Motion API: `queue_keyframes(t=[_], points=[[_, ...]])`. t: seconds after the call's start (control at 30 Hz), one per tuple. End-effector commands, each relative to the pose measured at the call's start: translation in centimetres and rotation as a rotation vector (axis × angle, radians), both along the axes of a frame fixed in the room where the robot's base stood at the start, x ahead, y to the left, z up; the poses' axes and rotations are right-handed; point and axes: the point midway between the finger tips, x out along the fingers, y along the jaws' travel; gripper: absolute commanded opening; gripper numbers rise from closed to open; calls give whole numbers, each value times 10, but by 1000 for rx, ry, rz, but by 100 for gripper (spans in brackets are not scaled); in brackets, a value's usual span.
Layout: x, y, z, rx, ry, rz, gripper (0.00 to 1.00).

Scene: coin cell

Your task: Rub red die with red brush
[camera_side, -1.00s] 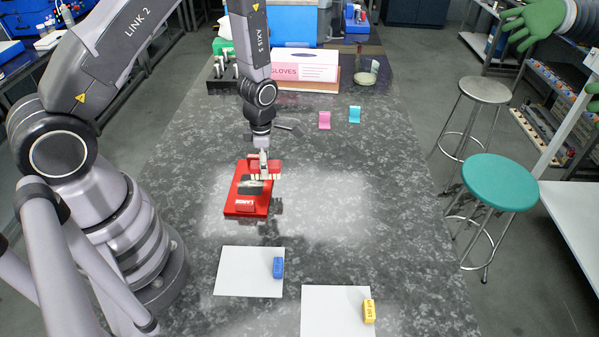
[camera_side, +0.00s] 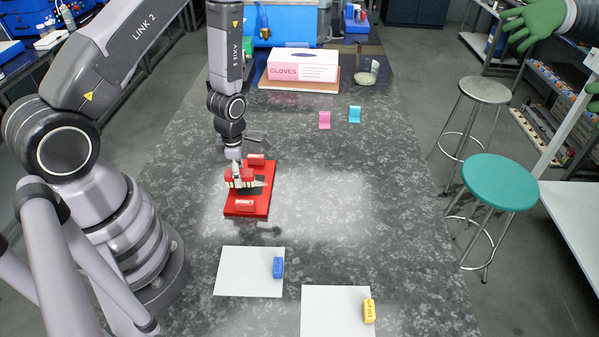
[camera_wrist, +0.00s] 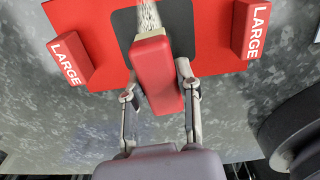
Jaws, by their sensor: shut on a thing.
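The red die (camera_side: 263,197) is a flat red plate with a dark patch in its middle and a raised red block marked LARGE at each end. It lies on the bench in the side view and fills the top of the wrist view (camera_wrist: 213,38). My gripper (camera_side: 237,178) is over the left part of the plate, shut on the red brush. The brush's red body (camera_wrist: 155,70) sits between my fingers in the wrist view, with pale bristles pointing over the dark patch. I cannot tell whether the bristles touch it.
A white sheet with a blue block (camera_side: 278,267) and another with a yellow block (camera_side: 369,311) lie at the front. Small pink (camera_side: 324,120) and teal (camera_side: 354,114) pieces stand farther back. A glove box (camera_side: 303,65) is at the far end. The bench right of the die is clear.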

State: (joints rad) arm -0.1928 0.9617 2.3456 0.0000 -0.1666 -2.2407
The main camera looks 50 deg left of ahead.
Motion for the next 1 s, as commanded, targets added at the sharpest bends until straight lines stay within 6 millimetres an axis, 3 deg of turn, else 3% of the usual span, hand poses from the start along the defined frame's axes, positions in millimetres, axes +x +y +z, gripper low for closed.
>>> queue_keyframes(t=[0.13,1.0], points=[[-10,10,1,0,3,4,0],[47,-49,-1,0,0,-4,0]])
